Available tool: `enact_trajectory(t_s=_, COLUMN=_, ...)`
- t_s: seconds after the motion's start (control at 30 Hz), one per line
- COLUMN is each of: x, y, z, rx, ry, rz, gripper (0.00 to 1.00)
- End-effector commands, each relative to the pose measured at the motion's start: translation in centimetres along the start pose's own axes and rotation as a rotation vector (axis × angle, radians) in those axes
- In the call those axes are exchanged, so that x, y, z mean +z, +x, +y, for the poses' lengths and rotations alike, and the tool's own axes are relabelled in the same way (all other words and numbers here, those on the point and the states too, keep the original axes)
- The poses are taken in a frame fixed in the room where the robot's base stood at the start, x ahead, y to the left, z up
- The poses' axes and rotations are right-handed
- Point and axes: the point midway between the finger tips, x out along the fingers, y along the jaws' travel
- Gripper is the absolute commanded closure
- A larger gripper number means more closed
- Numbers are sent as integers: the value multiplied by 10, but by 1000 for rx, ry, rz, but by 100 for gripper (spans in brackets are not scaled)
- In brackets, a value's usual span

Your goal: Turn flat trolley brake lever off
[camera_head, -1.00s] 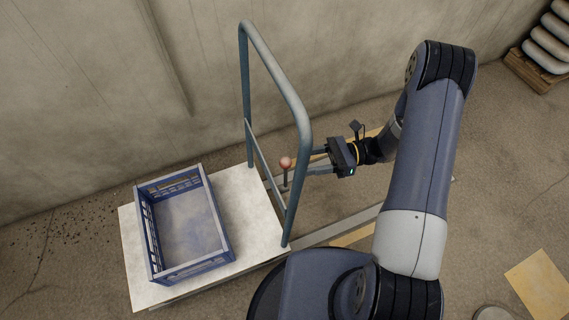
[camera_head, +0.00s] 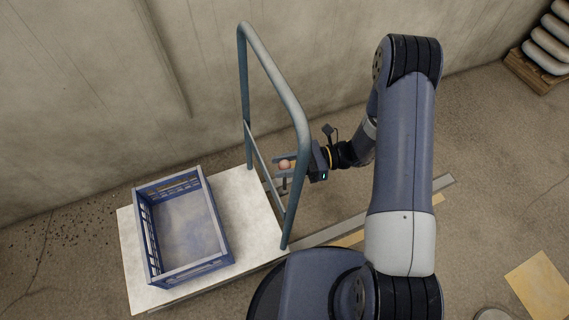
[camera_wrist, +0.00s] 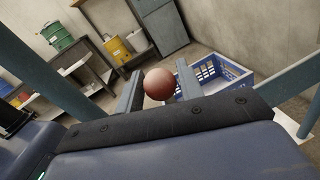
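The brake lever has a round reddish knob (camera_head: 284,164) on a short dark stem, just by the handle frame of the flat trolley (camera_head: 262,215). My gripper (camera_head: 280,167) reaches in from the right, with its fingers around the knob's level. In the wrist view the knob (camera_wrist: 160,84) sits between the two grey fingertips (camera_wrist: 158,88), with the fingers apart and a gap visible at least on the left side. The lever's stem is hidden in the wrist view.
The trolley's tall blue-grey handle (camera_head: 299,125) stands close beside my gripper. A blue crate (camera_head: 224,225) sits on the trolley's pale deck. A wall is behind. Shelving and a yellow container (camera_wrist: 117,49) show far off in the wrist view.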

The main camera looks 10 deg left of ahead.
Motion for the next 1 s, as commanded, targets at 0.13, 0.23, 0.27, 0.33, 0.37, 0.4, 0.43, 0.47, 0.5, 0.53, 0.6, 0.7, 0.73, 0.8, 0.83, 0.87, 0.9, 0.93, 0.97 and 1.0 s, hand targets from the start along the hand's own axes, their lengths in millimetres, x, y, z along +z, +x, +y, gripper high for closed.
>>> enact_trajectory(t_s=0.13, x=0, y=0, z=0, rx=0, ry=0, rz=0, gripper=77)
enact_trajectory(t_s=0.23, x=0, y=0, z=0, rx=0, ry=0, rz=0, gripper=85)
enact_trajectory(t_s=0.27, x=0, y=0, z=0, rx=0, ry=0, rz=0, gripper=87)
enact_trajectory(t_s=0.33, x=0, y=0, z=0, rx=0, ry=0, rz=0, gripper=93)
enact_trajectory(t_s=0.37, x=0, y=0, z=0, rx=0, ry=0, rz=0, gripper=96)
enact_trajectory(t_s=0.4, x=0, y=0, z=0, rx=0, ry=0, rz=0, gripper=99)
enact_trajectory(t_s=0.43, x=0, y=0, z=0, rx=0, ry=0, rz=0, gripper=100)
enact_trajectory(t_s=0.47, x=0, y=0, z=0, rx=0, ry=0, rz=0, gripper=100)
enact_trajectory(t_s=0.5, x=0, y=0, z=0, rx=0, ry=0, rz=0, gripper=100)
enact_trajectory(t_s=0.53, x=0, y=0, z=0, rx=0, ry=0, rz=0, gripper=100)
enact_trajectory(t_s=0.6, x=0, y=0, z=0, rx=0, ry=1, rz=0, gripper=100)
enact_trajectory(t_s=0.7, x=0, y=0, z=-1, rx=0, ry=6, rz=1, gripper=100)
enact_trajectory(t_s=0.73, x=0, y=0, z=-2, rx=0, ry=9, rz=2, gripper=100)
enact_trajectory(t_s=0.8, x=1, y=1, z=-4, rx=-1, ry=24, rz=5, gripper=100)
enact_trajectory(t_s=0.83, x=1, y=1, z=-5, rx=-1, ry=31, rz=7, gripper=100)
enact_trajectory(t_s=0.87, x=2, y=1, z=-6, rx=-1, ry=42, rz=9, gripper=100)
enact_trajectory(t_s=0.9, x=2, y=2, z=-9, rx=-2, ry=56, rz=12, gripper=100)
enact_trajectory(t_s=0.93, x=2, y=2, z=-11, rx=-2, ry=71, rz=15, gripper=100)
enact_trajectory(t_s=0.97, x=3, y=3, z=-13, rx=-3, ry=85, rz=18, gripper=100)
enact_trajectory(t_s=1.0, x=3, y=4, z=-17, rx=-4, ry=109, rz=23, gripper=100)
